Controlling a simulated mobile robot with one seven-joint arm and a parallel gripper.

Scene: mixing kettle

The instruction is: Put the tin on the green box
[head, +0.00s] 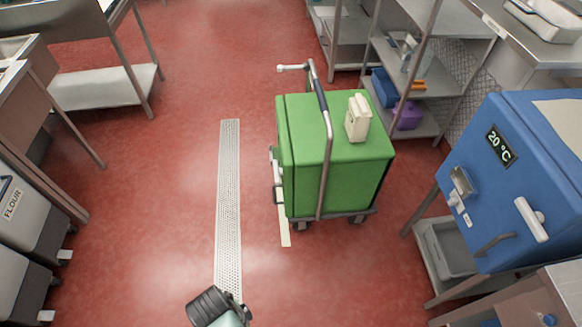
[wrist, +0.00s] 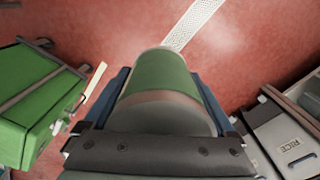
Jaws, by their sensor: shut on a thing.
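The tin (wrist: 160,78) has a green band and pale ends and shows in the wrist view. My gripper (wrist: 162,84) is shut on it, with a blue finger on each side. The green box (head: 335,175) stands on a wheeled frame right of centre in the head view. It also shows at the left of the wrist view (wrist: 28,125), apart from the tin. In the head view only a dark and teal part of my arm shows at the bottom edge, and I cannot make out the tin there.
A metal push handle (head: 326,130) rises over the box. A blue cabinet (head: 510,190) stands at right. Open red floor (head: 180,180) lies left of the box.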

